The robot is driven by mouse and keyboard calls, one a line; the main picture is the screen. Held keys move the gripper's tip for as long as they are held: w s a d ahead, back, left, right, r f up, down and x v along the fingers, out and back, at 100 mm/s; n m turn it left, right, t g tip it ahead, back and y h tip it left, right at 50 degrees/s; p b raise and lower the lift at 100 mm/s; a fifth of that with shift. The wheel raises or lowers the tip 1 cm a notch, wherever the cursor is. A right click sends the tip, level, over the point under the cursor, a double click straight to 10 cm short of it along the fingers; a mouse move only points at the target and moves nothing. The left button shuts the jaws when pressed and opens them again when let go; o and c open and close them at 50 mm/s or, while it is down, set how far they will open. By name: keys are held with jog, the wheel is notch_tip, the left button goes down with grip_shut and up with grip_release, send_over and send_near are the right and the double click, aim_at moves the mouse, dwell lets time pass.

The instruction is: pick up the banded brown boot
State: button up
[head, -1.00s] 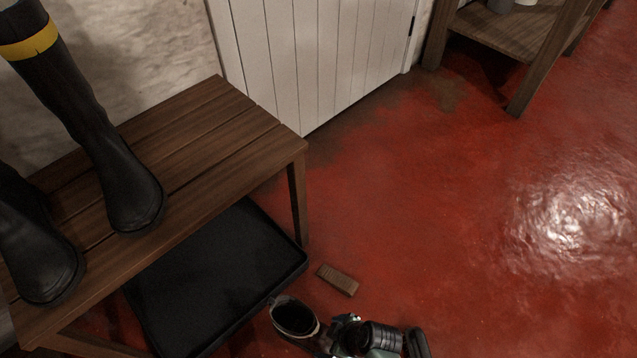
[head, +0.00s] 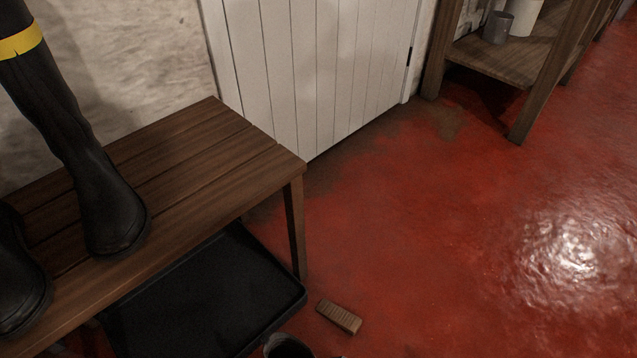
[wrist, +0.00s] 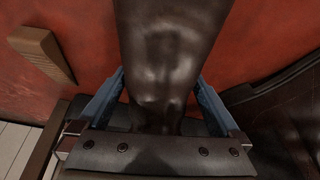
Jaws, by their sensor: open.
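The brown boot (wrist: 172,50) fills the middle of the wrist view as a dark, shiny shaft running up out of the picture. No band shows on the part of it in that view. In the head view only its open top (head: 288,347) shows at the bottom edge; the rest is cut off. My gripper (wrist: 160,85) is open, with one blue finger on each side of the boot. I cannot tell whether either finger touches it. My gripper is out of the head view.
A brown block (head: 340,316) lies on the red floor near the boot. A black tray (head: 215,300) lies under the wooden bench (head: 185,150), which bears black boots, one with a yellow band (head: 20,42). Open floor lies to the right, before a wooden shelf (head: 490,62).

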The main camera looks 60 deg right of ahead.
jog(key=shift+c, duration=0.3)
grip_shut()
jog(key=shift+r, duration=0.1)
